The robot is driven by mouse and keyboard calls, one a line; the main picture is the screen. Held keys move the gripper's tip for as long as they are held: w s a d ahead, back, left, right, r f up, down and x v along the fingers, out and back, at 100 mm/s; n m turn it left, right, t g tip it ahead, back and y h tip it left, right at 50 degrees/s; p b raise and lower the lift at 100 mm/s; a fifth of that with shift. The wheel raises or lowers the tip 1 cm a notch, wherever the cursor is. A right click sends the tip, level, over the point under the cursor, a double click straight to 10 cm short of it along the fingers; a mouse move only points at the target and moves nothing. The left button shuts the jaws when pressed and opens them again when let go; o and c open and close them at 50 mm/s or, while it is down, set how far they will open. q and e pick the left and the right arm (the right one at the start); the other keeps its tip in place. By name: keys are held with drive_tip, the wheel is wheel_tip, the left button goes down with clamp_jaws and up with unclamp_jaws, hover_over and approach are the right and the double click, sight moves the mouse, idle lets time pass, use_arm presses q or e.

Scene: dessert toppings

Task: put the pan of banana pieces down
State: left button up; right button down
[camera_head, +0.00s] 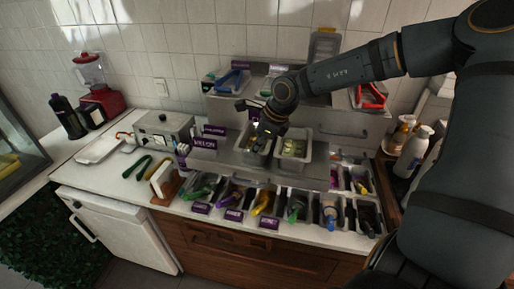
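Two small metal pans stand side by side at the middle of the counter unit. The left pan (248,155) is partly hidden by my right gripper (262,138). The right pan (293,157) holds pale yellow-green pieces. Which pan holds the banana pieces is too small to tell for sure. My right gripper points down at the left pan, its fingers overlapping the pan's inside and right rim. Whether the fingers are shut on the rim, and whether the pan rests fully on the surface, I cannot tell. My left gripper is out of view.
A row of topping bins (264,203) with coloured scoops and purple labels lies in front of the pans. A shelf (225,96) with more containers is behind. Bottles (412,150) stand at the right. A red blender (98,95) and a white tray (97,149) are left.

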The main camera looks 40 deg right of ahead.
drive_tip(key=shift+s+a, duration=0.1)
drive_tip(key=shift+a, duration=0.05)
drive_tip(key=c, duration=1.5)
unclamp_jaws()
drive_tip(key=shift+f, duration=0.15)
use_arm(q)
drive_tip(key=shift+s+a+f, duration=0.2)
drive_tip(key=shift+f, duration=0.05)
